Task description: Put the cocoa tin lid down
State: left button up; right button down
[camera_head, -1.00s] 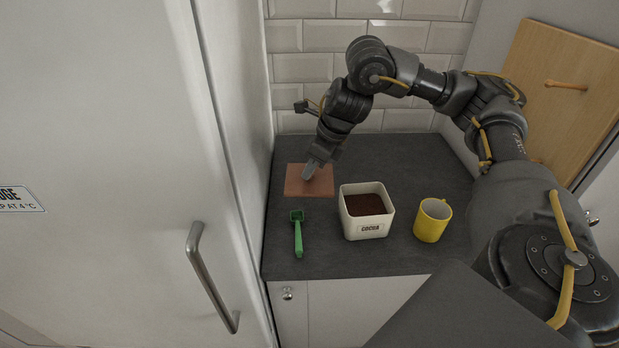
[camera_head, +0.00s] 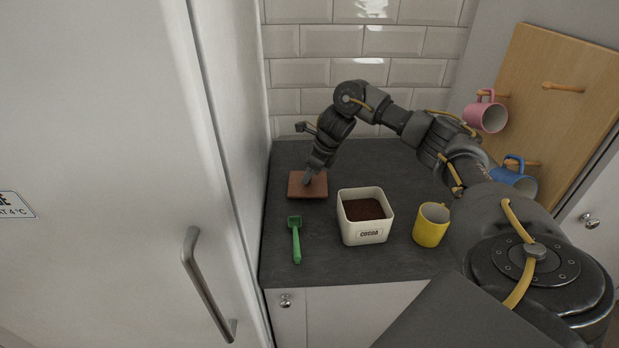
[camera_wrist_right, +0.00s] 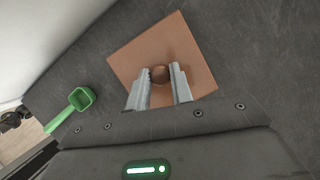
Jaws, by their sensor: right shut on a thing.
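The cocoa tin lid (camera_head: 317,190) is a flat brown square near the back left of the worktop. It also shows in the wrist view (camera_wrist_right: 137,55), with a round knob (camera_wrist_right: 160,75) at its middle. My right gripper (camera_head: 308,181) reaches down to it and is shut on the knob, with one finger on each side. The lid looks level and at or very near the worktop; I cannot tell whether it touches. The open cocoa tin (camera_head: 365,220), cream and square with brown powder inside, stands to the lid's right. My left gripper is not in view.
A green scoop (camera_head: 296,238) lies in front of the lid. A yellow mug (camera_head: 431,225) stands right of the tin. Pink (camera_head: 486,117) and blue (camera_head: 514,178) mugs hang on a wooden board (camera_head: 556,105) at right. A white fridge (camera_head: 100,130) bounds the left.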

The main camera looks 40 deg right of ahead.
jog(key=shift+f, duration=0.85)
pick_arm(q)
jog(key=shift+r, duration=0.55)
pick_arm(e)
jog(key=shift+f, duration=0.1)
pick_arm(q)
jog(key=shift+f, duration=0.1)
pick_arm(e)
jog(key=shift+f, duration=0.1)
jog(key=c, duration=1.2)
grip_release()
jog(key=shift+c, duration=0.2)
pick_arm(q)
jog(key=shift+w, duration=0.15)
